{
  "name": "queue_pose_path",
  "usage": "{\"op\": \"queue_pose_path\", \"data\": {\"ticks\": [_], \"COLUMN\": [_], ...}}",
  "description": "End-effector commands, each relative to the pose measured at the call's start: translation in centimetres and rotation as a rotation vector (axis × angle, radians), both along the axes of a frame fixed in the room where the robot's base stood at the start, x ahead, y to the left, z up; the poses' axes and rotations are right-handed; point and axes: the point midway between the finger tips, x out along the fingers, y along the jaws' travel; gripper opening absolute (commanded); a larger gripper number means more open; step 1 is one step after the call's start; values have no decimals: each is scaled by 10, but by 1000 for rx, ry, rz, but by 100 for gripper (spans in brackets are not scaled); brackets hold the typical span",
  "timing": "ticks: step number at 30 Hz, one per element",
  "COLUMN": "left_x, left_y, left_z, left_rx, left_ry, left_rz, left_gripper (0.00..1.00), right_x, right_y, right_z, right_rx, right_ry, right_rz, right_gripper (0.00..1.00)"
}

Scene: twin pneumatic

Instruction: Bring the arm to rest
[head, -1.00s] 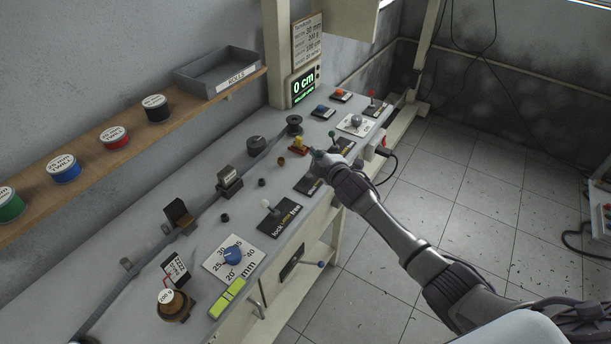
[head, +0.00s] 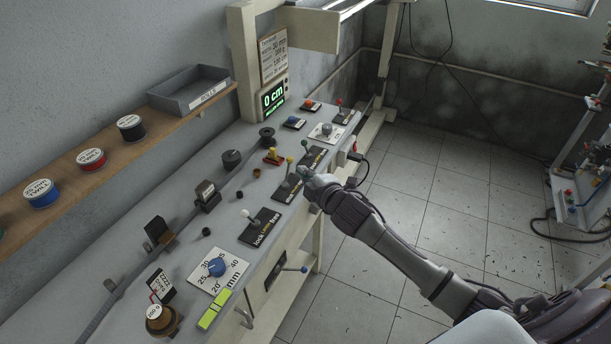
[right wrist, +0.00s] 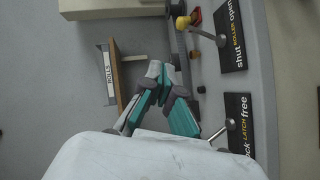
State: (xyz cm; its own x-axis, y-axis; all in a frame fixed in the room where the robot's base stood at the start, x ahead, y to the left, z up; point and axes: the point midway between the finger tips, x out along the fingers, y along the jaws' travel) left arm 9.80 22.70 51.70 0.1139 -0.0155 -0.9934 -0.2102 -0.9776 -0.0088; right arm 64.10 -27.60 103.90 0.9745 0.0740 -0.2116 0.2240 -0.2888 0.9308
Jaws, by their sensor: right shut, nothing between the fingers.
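My right arm (head: 385,240) reaches in from the lower right in the head view. My right gripper (head: 306,176) is over the front edge of the machine bench, beside the levers. In the right wrist view the right gripper (right wrist: 166,76) has its teal and grey fingers together at the tips, with nothing between them. It appears above the bench, near the shut/open roller lever (right wrist: 205,33) and the lock/free latch lever (right wrist: 222,129). My left gripper is not in view.
A shelf (head: 120,157) holds spools and a grey ROLLS tray (head: 190,90).

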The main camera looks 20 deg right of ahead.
Motion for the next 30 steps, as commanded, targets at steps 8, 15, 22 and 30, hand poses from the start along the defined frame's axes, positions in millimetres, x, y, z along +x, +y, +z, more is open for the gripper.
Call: {"op": "queue_pose_path", "data": {"ticks": [8, 15, 22, 30], "left_x": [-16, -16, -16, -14], "left_y": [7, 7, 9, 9], "left_z": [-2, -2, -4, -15], "left_rx": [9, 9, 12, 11], "left_ry": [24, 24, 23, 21], "left_rz": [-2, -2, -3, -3], "left_gripper": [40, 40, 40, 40], "right_x": [-7, -7, -9, -57], "right_y": [-1, -1, -4, -23], "right_z": [3, 3, -16, -181], "right_rx": [0, 0, 20, 208], "right_ry": [0, -1, 30, 296], "right_rz": [-1, 0, -14, -156], "right_gripper": [0, 0, 0, 0]}}
